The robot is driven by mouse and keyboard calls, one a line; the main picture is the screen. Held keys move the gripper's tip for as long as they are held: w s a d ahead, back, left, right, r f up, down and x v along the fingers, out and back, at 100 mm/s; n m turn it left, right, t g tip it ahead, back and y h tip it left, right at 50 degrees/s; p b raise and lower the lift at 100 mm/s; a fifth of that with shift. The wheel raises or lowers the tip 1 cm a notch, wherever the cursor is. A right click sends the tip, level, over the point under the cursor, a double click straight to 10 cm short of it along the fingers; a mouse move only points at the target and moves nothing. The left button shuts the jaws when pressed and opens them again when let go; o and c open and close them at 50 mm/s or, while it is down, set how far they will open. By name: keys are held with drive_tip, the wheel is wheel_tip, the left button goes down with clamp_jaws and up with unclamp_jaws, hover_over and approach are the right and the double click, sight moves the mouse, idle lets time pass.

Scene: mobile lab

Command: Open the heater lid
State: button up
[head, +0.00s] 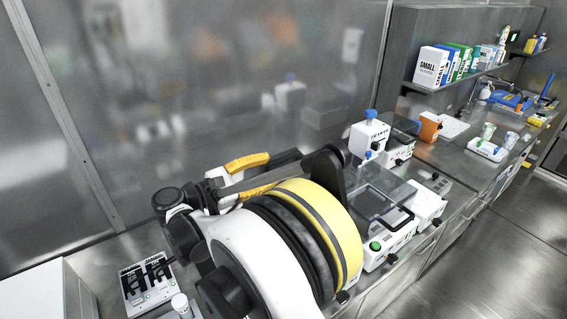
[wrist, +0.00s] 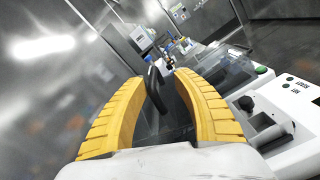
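My gripper (head: 271,170) is at the middle of the head view, its yellow fingers pointing right. In the wrist view the fingers of my gripper (wrist: 162,76) are apart. A dark curved bar (wrist: 154,88) shows between them, nearer the left finger. It looks like the heater lid's handle, with a dark surface beside it. I cannot tell whether a finger touches it. In the head view a black upright part (head: 328,168) stands just right of the fingers. My arm hides the heater's body there, so the lid's position is unclear.
White instruments stand along the bench right of my arm, one with a green button (head: 376,245) and a clear cover. A white panel with a black knob (wrist: 246,103) is close right of the fingers. A metal wall rises behind. Boxes (head: 430,66) fill a far shelf.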

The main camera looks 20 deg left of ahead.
drive_tip(key=v, duration=0.6)
drive_tip(key=shift+s+a, duration=0.25)
drive_tip(key=shift+s, duration=0.05)
